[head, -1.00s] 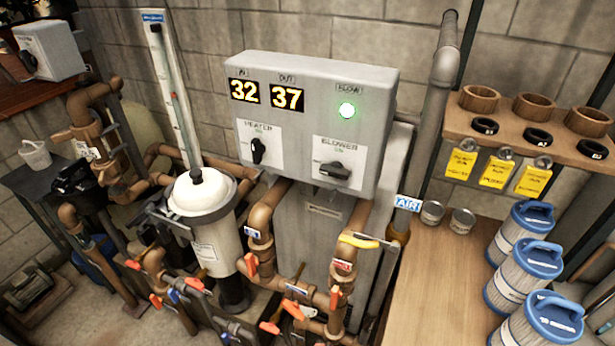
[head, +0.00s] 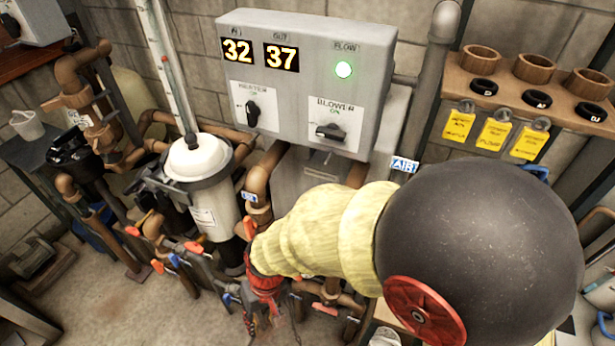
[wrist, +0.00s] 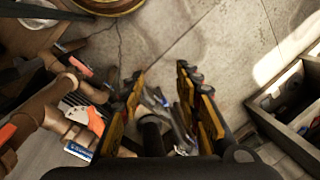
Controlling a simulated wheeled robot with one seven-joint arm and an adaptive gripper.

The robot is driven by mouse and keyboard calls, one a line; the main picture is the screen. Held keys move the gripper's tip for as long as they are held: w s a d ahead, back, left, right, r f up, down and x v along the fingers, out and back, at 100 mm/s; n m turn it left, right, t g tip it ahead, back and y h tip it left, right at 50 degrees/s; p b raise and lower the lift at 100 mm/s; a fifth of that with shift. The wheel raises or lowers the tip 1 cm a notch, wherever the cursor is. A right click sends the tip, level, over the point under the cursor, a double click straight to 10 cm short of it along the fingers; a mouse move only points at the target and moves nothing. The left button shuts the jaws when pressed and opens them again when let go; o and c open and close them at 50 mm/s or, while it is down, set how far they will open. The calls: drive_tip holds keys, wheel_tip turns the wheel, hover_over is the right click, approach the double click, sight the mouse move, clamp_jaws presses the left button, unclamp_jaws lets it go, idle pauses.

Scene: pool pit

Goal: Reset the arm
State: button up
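My arm reaches in from the right in the head view, with a pale yellow sleeve (head: 345,225) and a large dark rounded link. My gripper (head: 265,318) is low in the middle of that view, in front of the pipes, where its fingers are hard to make out. In the wrist view my gripper (wrist: 162,80) shows two yellow-and-black fingers spread apart. I see nothing held between them; floor and blurred pipe parts show through the gap.
Brown pipes with orange valve handles (wrist: 95,120) are close on the left in the wrist view. An open dark box (wrist: 290,105) stands right, with bare floor (wrist: 220,50) above. The grey control box (head: 305,75) and white-lidded filter (head: 195,160) stand behind. A wooden shelf (head: 510,95) is at right.

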drive_tip(key=d+r+m+t+h, duration=0.1)
drive_tip(key=d+r+m+t, duration=0.4)
drive_tip(key=d+r, duration=2.1)
drive_tip(key=d+t, duration=0.2)
drive_tip(key=d, duration=0.2)
drive_tip(key=shift+w+r+m+h, duration=0.3)
drive_tip(key=shift+r, duration=0.05)
idle(4.7)
